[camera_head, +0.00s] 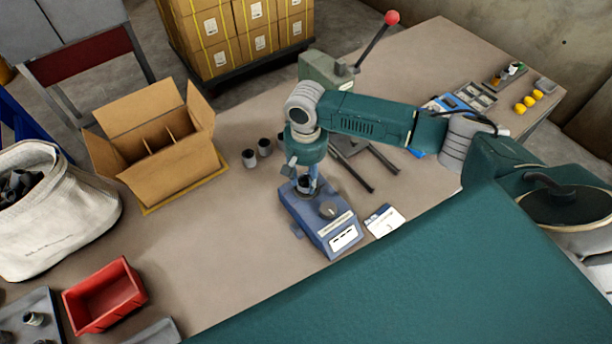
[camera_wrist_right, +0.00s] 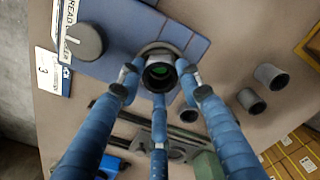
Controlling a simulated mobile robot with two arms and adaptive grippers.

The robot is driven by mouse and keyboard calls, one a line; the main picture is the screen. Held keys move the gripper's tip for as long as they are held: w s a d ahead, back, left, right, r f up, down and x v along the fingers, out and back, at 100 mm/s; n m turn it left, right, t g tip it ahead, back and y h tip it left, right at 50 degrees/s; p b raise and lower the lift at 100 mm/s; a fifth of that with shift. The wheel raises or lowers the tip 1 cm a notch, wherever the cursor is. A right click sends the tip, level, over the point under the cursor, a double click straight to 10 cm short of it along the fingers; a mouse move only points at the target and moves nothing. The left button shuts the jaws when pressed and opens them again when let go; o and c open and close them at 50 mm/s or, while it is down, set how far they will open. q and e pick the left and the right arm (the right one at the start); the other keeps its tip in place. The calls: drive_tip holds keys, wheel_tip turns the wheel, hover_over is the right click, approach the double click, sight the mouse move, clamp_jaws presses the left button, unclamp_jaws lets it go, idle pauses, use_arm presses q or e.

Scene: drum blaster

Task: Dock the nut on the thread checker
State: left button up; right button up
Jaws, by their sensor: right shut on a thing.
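The thread checker (camera_head: 322,228) is a blue box with a dark knob and a white label, on the table in the head view. In the right wrist view its blue top (camera_wrist_right: 184,38) and a grey round seat are at the upper middle. The nut (camera_wrist_right: 159,75) is a short dark ring with green inside, held among the three blue fingers of my right gripper (camera_wrist_right: 158,82). In the head view that gripper (camera_head: 306,184) points down over the checker's back end. The nut is over or at the seat; I cannot tell if they touch. My left gripper is not in view.
Several grey, dark-topped cylinders, one of them here (camera_head: 249,158), stand left of my gripper. A white card (camera_head: 384,221) lies right of the checker. A green lever press (camera_head: 330,72) stands behind. An open cardboard box (camera_head: 190,172) and red bin (camera_head: 104,296) are left.

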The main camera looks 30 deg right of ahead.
drive_tip(key=shift+p, duration=0.3)
drive_tip(key=shift+f, duration=0.65)
idle(0.3)
drive_tip(key=o, duration=1)
drive_tip(key=shift+o, duration=0.2)
wheel_tip(320, 180, up, 6)
drive_tip(key=p, duration=0.6)
drive_tip(key=shift+f, duration=0.15)
drive_tip(key=shift+r+p, duration=0.8)
drive_tip(key=shift+r, duration=1.9)
